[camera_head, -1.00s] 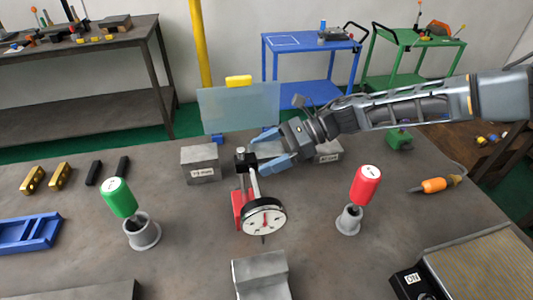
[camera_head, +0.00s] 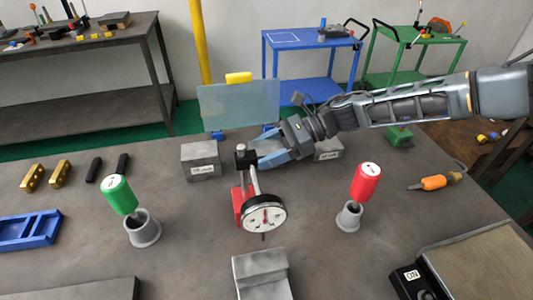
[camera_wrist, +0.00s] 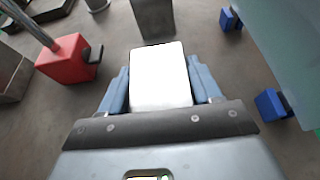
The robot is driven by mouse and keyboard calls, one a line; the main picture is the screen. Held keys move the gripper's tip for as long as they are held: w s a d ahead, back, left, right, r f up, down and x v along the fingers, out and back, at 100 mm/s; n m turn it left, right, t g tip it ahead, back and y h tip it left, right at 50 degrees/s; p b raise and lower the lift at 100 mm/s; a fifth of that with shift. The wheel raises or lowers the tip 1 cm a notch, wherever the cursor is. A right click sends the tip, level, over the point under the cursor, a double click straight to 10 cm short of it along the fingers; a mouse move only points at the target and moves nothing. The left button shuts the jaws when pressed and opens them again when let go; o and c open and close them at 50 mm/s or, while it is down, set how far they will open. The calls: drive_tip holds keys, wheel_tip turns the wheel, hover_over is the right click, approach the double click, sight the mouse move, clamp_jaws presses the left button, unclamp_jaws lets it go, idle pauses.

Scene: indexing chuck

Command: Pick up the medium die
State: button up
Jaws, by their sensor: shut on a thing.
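My gripper (camera_wrist: 160,88) is shut on a bright, pale block, the die (camera_wrist: 160,72), with one blue finger against each side in the wrist view. In the head view my gripper (camera_head: 268,156) is at the back middle of the table, just behind the dial gauge's post, and the held die is mostly hidden there. I cannot tell whether the die touches the table. A grey labelled die (camera_head: 201,161) stands to the left, and it also shows ahead of my fingers in the wrist view (camera_wrist: 153,17). Another labelled block (camera_head: 329,151) stands to the right, partly behind my arm.
The dial gauge (camera_head: 264,217) on its red base (camera_wrist: 66,60) stands close in front of my gripper. A clear screen (camera_head: 238,105) with blue feet stands behind. Green-handled (camera_head: 119,195) and red-handled (camera_head: 365,182) tools stand in cups nearer the front.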

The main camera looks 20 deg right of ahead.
clamp_jaws()
drive_tip(key=shift+r, duration=0.1)
